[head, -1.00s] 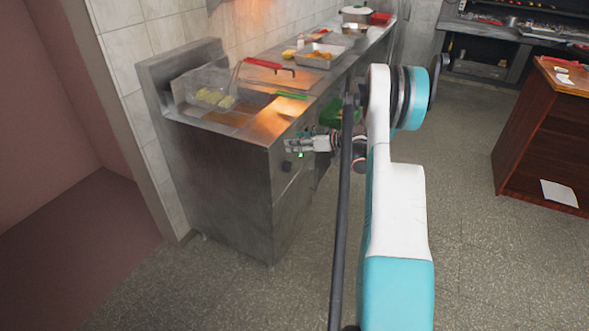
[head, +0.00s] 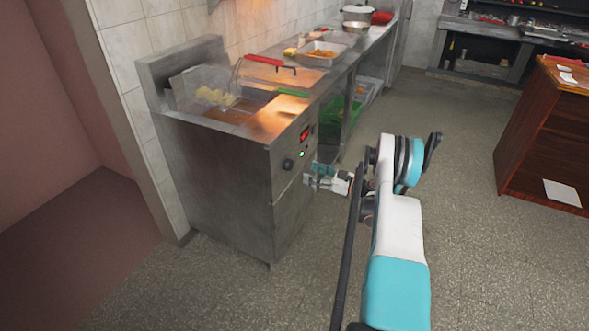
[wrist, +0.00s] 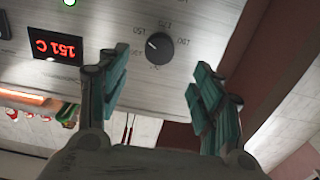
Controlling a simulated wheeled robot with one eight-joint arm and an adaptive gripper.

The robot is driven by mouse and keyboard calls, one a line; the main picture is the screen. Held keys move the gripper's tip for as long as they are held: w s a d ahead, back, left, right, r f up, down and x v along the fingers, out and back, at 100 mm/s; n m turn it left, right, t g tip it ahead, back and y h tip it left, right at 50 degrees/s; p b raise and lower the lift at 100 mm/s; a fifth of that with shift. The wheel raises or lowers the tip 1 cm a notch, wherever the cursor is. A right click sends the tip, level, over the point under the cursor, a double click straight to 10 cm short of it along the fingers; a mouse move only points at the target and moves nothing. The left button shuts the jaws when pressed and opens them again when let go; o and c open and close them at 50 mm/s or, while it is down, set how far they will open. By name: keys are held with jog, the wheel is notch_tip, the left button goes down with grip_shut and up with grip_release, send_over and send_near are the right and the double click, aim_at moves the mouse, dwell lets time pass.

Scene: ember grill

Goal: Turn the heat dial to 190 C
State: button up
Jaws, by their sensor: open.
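The heat dial (head: 288,165) is a round black knob on the steel front panel of the fryer (head: 232,187). In the wrist view the dial (wrist: 159,47) shows just beyond and between my fingertips, with a light pointer mark and small printed numbers around it. A red lit display (wrist: 55,46) beside it appears to read 151 C; it also shows in the head view (head: 306,133). My gripper (wrist: 155,78) is open and empty, its teal fingers spread either side of the dial. In the head view my gripper (head: 312,180) is in front of the panel, slightly right of the dial.
A green light (head: 302,154) is lit near the dial. A fryer basket with pale food (head: 213,96) sits on top. The counter (head: 335,62) with trays runs behind, a green crate (head: 335,118) below it. Floor is free in front; a wooden counter (head: 540,135) stands right.

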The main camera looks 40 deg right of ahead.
aim_at(291, 166)
jog(key=b+x, duration=0.1)
jog(key=x, duration=0.7)
jog(key=shift+w+a+b, duration=0.15)
jog(key=shift+w+b, duration=0.15)
jog(key=shift+b, duration=0.1)
jog(key=shift+c, duration=0.6)
jog(key=c, duration=1)
